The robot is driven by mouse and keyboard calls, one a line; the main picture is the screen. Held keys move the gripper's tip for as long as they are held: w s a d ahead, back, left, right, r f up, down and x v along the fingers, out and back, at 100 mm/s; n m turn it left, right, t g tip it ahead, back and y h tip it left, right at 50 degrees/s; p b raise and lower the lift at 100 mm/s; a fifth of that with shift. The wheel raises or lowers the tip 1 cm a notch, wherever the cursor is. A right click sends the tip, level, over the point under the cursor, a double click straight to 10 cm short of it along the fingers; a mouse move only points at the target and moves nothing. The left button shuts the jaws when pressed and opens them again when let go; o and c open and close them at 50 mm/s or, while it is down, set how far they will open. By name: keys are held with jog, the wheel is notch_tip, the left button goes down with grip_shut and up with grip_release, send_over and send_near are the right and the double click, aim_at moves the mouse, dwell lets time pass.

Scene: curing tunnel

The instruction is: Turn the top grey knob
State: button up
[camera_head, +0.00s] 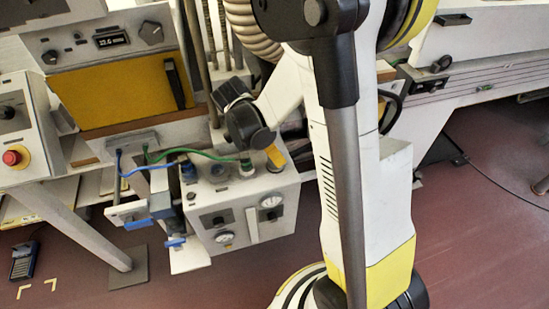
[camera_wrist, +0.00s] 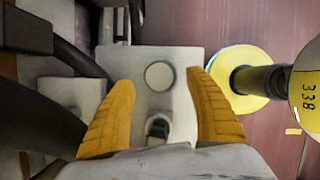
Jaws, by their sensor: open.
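In the wrist view a round grey knob (camera_wrist: 160,76) sits on the pale top face of a box (camera_wrist: 180,58). My gripper (camera_wrist: 163,80) is open, with one yellow finger on each side of the knob and gaps between. I cannot tell how far above the knob the fingertips are. In the head view my gripper (camera_head: 275,157) is over the right part of the white box (camera_head: 283,190); only one yellow finger shows clearly. The grey knob cannot be made out there and seems hidden by the gripper.
A fitting with a green hose (camera_head: 246,166) stands on the box's top close to my gripper; a dark and green fitting (camera_wrist: 157,130) shows below the knob in the wrist view. A yellow panel (camera_head: 125,95) stands behind left.

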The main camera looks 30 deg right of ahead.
jog(key=shift+b+x, duration=0.4)
jog(key=shift+x, duration=1.1)
jog(key=c, duration=1.2)
jog(key=shift+m+g, duration=0.4)
jog(key=shift+m, duration=0.7)
jog(key=o, duration=1.2)
